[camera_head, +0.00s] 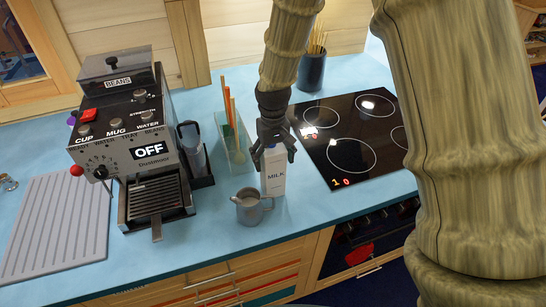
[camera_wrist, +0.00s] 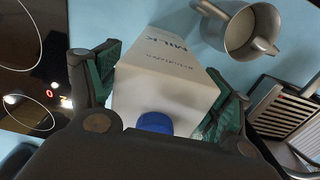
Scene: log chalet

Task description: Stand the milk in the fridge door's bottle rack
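The milk carton (camera_head: 273,172) is white with a blue "MILK" label and stands upright on the blue counter. In the wrist view the carton (camera_wrist: 165,85) shows its blue cap close to the camera. My gripper (camera_head: 273,148) points down over the carton's top, with one finger on each side. In the wrist view my gripper (camera_wrist: 165,95) has its green pads spread wide, close beside the carton's sides; any contact is hard to make out. The fridge and its door's bottle rack are not in view.
A grey metal jug (camera_head: 249,207) stands close in front and left of the carton. A utensil tray (camera_head: 235,150) and the coffee machine (camera_head: 130,140) are further left. The black hob (camera_head: 350,140) is to the right. The counter's front edge is near.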

